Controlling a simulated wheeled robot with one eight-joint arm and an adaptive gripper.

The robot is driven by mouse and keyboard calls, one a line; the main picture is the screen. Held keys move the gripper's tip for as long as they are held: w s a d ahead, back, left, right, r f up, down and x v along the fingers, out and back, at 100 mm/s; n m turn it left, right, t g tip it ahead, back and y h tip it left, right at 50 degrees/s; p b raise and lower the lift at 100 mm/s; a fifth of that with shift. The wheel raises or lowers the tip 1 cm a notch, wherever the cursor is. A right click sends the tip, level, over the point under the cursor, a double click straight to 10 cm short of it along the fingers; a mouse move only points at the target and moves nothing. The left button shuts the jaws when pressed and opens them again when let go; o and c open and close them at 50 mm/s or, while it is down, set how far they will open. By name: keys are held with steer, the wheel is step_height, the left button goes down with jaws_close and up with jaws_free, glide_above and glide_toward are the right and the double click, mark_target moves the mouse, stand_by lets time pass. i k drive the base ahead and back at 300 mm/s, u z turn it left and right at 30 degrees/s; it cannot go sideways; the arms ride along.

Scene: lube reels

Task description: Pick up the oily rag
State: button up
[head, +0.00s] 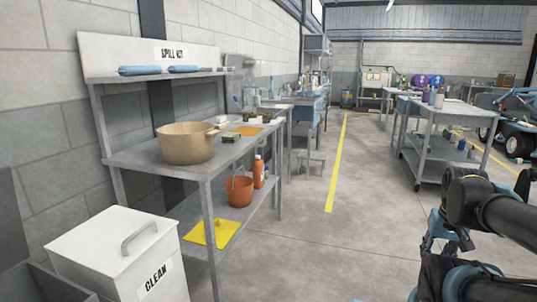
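I cannot tell for sure which thing is the oily rag. A flat orange cloth (249,131) lies on the top of the grey spill kit bench (140,156), behind a tan pot. A flat yellow cloth (212,234) lies on the bench's lower shelf, near its front edge, with a small raised part on it. My gripper (428,244) is at the lower right, over the floor and well apart from both cloths. It is partly hidden by my dark arm, and its fingers do not show clearly.
A tan pot (186,144) stands on the bench top. An orange bucket (239,191) and an orange bottle (259,172) stand on the lower shelf. A white CLEAN bin (110,240) is at the front left. A cart (455,112) stands at right. The middle floor is clear.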

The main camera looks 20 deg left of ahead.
mark_target(230, 136)
steer(key=u, duration=0.45)
steer(key=i, duration=1.05)
steer(key=u, duration=0.8)
steer(key=i, duration=0.35)
steer(key=u, duration=0.15)
